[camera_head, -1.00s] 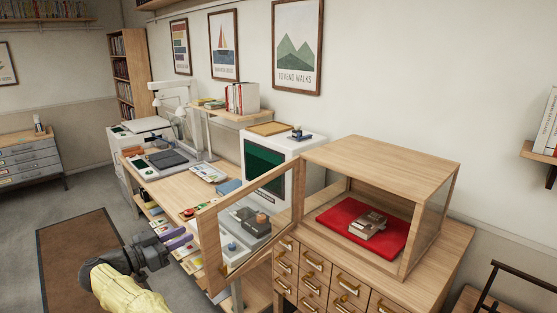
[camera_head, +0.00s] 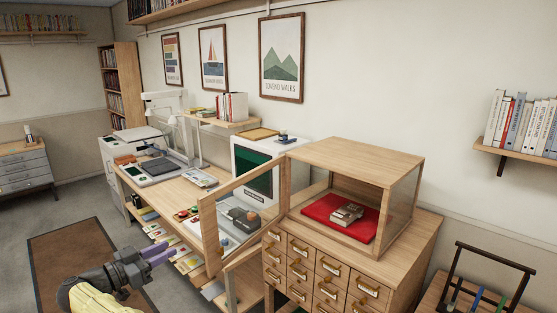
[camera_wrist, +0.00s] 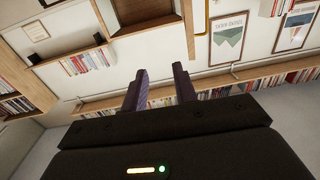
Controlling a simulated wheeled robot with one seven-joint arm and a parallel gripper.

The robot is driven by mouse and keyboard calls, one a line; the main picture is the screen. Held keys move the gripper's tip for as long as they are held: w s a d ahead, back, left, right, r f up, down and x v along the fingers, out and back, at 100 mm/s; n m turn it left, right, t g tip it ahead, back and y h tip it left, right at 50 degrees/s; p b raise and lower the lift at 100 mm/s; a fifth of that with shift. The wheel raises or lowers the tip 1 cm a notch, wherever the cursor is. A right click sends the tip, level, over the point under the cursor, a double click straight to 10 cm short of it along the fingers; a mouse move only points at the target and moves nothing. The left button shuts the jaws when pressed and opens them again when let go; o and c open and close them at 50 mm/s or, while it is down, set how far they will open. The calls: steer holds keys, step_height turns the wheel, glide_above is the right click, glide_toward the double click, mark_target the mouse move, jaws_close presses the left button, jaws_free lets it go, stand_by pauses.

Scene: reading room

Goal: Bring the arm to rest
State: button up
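My gripper (camera_head: 160,256) is at the lower left of the head view, with its purple fingers pointing right over the floor in front of the desk. In the wrist view my gripper (camera_wrist: 160,88) shows two fingers spread apart with nothing between them. It touches nothing that I can see. My arm, in a yellow sleeve, comes in from the bottom edge.
A wooden display case (camera_head: 357,157) with its glazed door (camera_head: 203,222) swung open stands on a drawer cabinet (camera_head: 300,262). A small bundle (camera_head: 347,213) lies on its red cushion (camera_head: 322,207). The desk (camera_head: 172,201) is behind my gripper. Floor around the brown rug (camera_head: 85,265) is clear.

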steer(key=w+d+r+n+t+y+b, duration=0.1)
steer(key=w+d+r+n+t+y, duration=0.3)
steer(key=w, duration=0.4)
steer(key=w+d+r+n+t+y, duration=0.2)
steer(key=w+d+r+n+y, duration=0.1)
steer(key=w+d+r+y, duration=0.3)
steer(key=d+f+n+g+y, duration=0.2)
steer(key=d+f+n+y, duration=0.1)
steer(key=d, duration=0.4)
steer(key=s+d+f+g+y+b, duration=0.1)
steer(key=s+d+f+g, duration=0.4)
steer(key=d, duration=0.4)
steer(key=s+d+f+g, duration=0.3)
steer(key=s+d+f, duration=0.2)
steer(key=s, duration=0.6)
steer(key=s+d+f+m+g+h+b, duration=0.1)
steer(key=s+d+f+g, duration=0.2)
steer(key=s+d+f, duration=0.2)
steer(key=s+d+f+g+h, duration=0.1)
steer(key=s+d+f+g, duration=0.3)
steer(key=s+d, duration=0.5)
steer(key=s+f, duration=0.1)
steer(key=s, duration=0.7)
steer(key=shift+d+f+m, duration=0.15)
steer(key=shift+f+m, duration=0.05)
steer(key=shift+m, duration=0.2)
